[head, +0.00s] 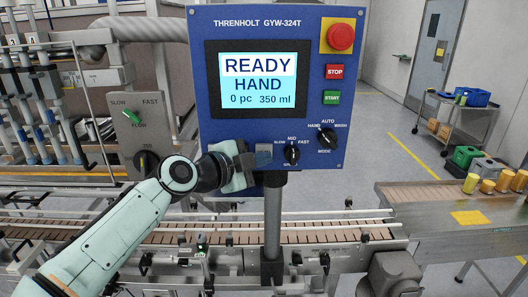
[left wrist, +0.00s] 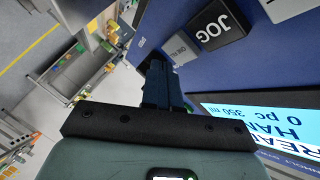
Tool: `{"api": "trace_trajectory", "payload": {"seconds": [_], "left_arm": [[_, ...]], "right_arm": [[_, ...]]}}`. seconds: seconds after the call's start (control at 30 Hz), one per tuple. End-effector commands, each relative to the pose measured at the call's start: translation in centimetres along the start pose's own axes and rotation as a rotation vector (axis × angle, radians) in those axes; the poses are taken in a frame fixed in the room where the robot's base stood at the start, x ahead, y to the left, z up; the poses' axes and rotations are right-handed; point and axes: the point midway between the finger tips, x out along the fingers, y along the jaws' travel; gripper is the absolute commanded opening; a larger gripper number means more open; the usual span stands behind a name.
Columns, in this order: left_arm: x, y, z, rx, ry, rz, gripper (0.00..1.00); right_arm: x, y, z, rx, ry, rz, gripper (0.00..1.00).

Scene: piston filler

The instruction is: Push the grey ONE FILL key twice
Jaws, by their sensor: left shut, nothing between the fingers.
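The grey ONE FILL key (head: 264,152) is low on the blue control panel (head: 215,128), below the screen. In the left wrist view, the ONE FILL key (left wrist: 181,48) is beside the black JOG key (left wrist: 217,30), partly covered by my fingers. My left gripper (head: 249,162) is shut and empty, its fingertips right by the grey key. The left gripper (left wrist: 155,62) also shows its closed dark fingers in the wrist view. I cannot tell whether they touch the key. The screen (head: 258,78) reads READY, HAND, 0 pc, 350 ml. My right gripper is out of view.
A speed knob (head: 291,153) and a mode knob (head: 327,139) are right of the key. The red STOP key (head: 334,72), green START key (head: 332,98) and red emergency button (head: 341,36) are above them. A conveyor (head: 330,234) runs below, behind the panel's post (head: 272,220).

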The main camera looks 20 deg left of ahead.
Motion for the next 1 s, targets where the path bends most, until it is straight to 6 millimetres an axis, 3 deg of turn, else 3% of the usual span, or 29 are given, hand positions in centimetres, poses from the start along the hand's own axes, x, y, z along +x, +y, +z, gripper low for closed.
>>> {"api": "trace_trajectory", "payload": {"seconds": [1.0], "left_arm": [[0.63,-0.39,0.45,-0.001,0.000,0.001,0.00]], "right_arm": [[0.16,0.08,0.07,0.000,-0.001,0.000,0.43]]}}
